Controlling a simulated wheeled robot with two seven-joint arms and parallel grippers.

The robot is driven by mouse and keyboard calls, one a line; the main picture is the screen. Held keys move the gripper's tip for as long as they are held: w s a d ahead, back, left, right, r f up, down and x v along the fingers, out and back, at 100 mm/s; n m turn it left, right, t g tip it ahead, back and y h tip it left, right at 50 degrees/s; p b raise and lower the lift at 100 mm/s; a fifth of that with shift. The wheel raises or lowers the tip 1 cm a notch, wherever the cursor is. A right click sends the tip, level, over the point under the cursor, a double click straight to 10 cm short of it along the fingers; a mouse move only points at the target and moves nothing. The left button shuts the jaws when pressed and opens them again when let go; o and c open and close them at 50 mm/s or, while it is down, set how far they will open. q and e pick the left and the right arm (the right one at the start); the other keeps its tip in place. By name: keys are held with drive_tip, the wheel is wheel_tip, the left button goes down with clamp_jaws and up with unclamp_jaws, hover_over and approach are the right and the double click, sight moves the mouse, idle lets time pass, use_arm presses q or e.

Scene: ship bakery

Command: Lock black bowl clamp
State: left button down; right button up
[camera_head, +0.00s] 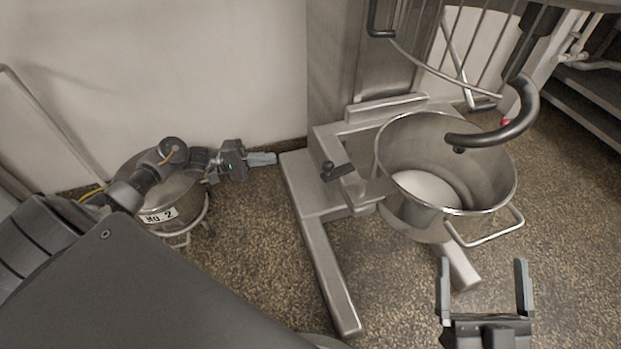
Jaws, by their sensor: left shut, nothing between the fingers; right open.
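The black bowl clamp (337,171) is a small dark lever with a knob, on the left arm of the mixer's bowl support. It lies left of the steel mixing bowl (400,139). My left gripper (273,158) is shut and empty, pointing right, a short way left of the clamp and apart from it. My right gripper (483,264) is open and empty, in front of the bowl at the lower right, below the bowl's wire handle (489,239).
The mixer's base leg (327,274) runs along the floor. A dark curved hook (507,132) hangs over the bowl, below a wire guard (465,57). A second bowl (178,196), labelled No. 2, stands behind my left arm. Speckled floor (253,240) is free between them.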

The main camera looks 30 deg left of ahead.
use_arm(q)
drive_tip(key=shift+s+r+g+h, duration=0.35)
drive_tip(key=shift+r+g+h, duration=0.2)
drive_tip(key=shift+r, duration=0.25)
use_arm(e)
drive_tip(key=s+r, duration=0.1)
drive_tip(key=r+t, duration=0.1)
drive_tip(key=shift+s+d+r, duration=0.15)
drive_tip(key=shift+s+r, duration=0.2)
use_arm(q)
drive_tip(key=s+d+b+x, duration=0.1)
drive_tip(key=s+x, duration=0.1)
drive_tip(key=x, duration=1)
drive_tip(key=shift+d, duration=0.4)
use_arm(e)
drive_tip(key=shift+s+d+r+t+y, duration=0.2)
drive_tip(key=shift+d+r+t, duration=0.25)
drive_tip(key=shift+t, duration=0.15)
drive_tip(key=shift+s+d+r+t+y, duration=0.2)
drive_tip(key=shift+d+r+t, duration=0.15)
drive_tip(key=shift+t, duration=0.25)
use_arm(q)
drive_tip(key=shift+r, duration=0.15)
use_arm(e)
drive_tip(key=shift+w, duration=0.1)
